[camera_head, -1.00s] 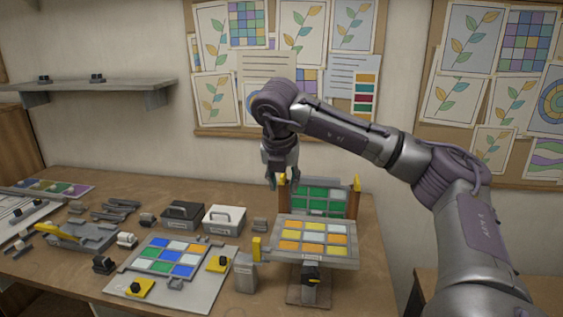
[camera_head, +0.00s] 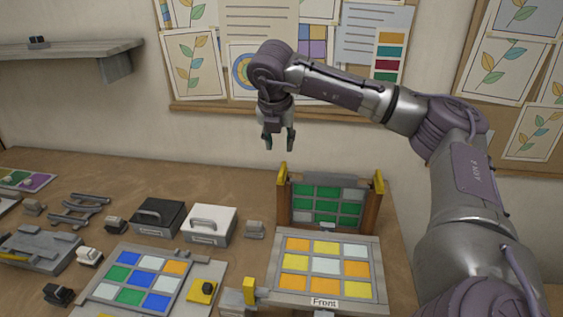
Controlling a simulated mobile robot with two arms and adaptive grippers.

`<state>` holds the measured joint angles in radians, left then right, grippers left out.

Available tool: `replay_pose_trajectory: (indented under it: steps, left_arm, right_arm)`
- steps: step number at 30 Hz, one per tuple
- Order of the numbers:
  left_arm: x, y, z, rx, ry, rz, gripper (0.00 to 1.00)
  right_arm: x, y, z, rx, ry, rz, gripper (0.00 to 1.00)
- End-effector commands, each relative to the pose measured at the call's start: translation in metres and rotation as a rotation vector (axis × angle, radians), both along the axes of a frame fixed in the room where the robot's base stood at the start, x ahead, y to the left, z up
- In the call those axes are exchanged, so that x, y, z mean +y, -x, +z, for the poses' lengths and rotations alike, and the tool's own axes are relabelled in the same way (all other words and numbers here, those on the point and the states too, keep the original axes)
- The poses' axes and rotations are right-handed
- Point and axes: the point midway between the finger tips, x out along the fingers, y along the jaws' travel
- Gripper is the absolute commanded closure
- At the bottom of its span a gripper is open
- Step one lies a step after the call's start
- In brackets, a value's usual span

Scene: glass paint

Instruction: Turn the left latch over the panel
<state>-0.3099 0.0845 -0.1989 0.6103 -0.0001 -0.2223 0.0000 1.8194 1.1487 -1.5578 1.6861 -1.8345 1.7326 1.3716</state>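A small yellow left latch (camera_head: 282,176) sits atop the left post of an upright wooden frame. A matching yellow right latch (camera_head: 378,181) tops the right post. Between the posts stands a green-tiled panel (camera_head: 327,225). A second panel (camera_head: 313,264), with yellow, orange and white tiles, lies in a grey frame marked "Front" before it. My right gripper (camera_head: 279,146) points down above the left latch, its fingers apart and empty, touching nothing visible. Whether the left latch lies over the panel edge, I cannot tell. My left gripper is out of view.
A white box (camera_head: 209,224) and a black box (camera_head: 158,217) stand left of the frame. A tile board (camera_head: 143,277) lies at front left, with a yellow clamp (camera_head: 202,290) beside it. A shelf (camera_head: 70,50) juts from the wall at upper left.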

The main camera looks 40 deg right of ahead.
Motion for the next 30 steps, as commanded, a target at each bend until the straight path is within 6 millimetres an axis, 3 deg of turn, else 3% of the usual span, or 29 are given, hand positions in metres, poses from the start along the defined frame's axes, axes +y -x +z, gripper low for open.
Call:
replay_pose_trajectory:
  steps: [9, 15, 28, 30]
  left_arm:
    - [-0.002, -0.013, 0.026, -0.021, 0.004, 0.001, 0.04]
    - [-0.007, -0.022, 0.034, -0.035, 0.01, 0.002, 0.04]
    - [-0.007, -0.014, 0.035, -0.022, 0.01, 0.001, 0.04]
    - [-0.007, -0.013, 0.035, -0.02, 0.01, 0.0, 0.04]
  right_arm:
    - [-0.021, -0.015, -0.06, 0.005, 0.001, -0.004, 0.62]
    - [-0.029, -0.023, -0.088, 0.002, 0.0, -0.003, 0.62]
    - [-0.033, -0.026, -0.1, -0.001, 0.001, -0.001, 0.62]
    - [-0.033, -0.026, -0.1, 0.0, 0.001, -0.001, 0.71]
